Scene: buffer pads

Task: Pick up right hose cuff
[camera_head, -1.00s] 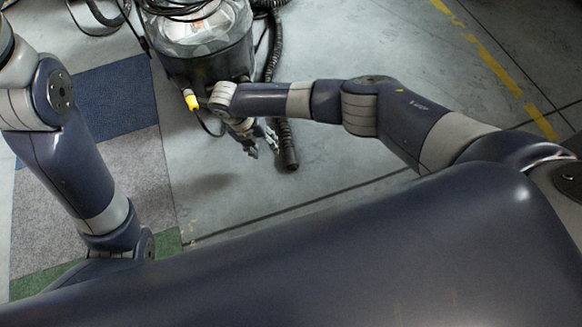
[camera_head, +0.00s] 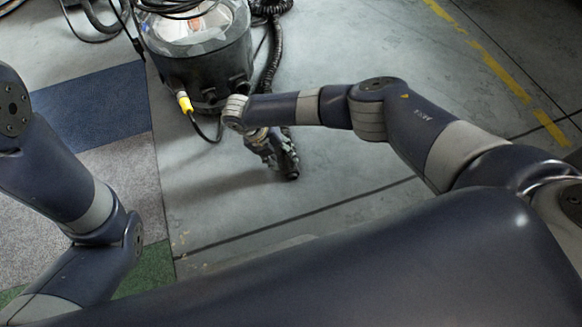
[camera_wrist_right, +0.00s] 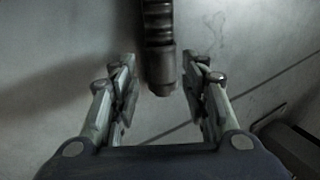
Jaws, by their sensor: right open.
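The right hose cuff (camera_wrist_right: 162,76) is the dark ribbed end of a black hose. In the right wrist view it hangs or lies at the top middle, its end between the two fingertips of my right gripper (camera_wrist_right: 163,88). The fingers are open on either side of it, with a gap on both sides. In the head view the cuff end (camera_head: 292,172) shows just beside my right gripper (camera_head: 280,160), which partly covers it. My left gripper is out of view; only my left arm shows.
A black vacuum canister (camera_head: 205,65) with a clear top stands behind the gripper. A yellow connector (camera_head: 185,102) with a cable is on its left. Carpet tiles (camera_head: 92,105) lie at left. The grey floor (camera_head: 240,215) in front is clear.

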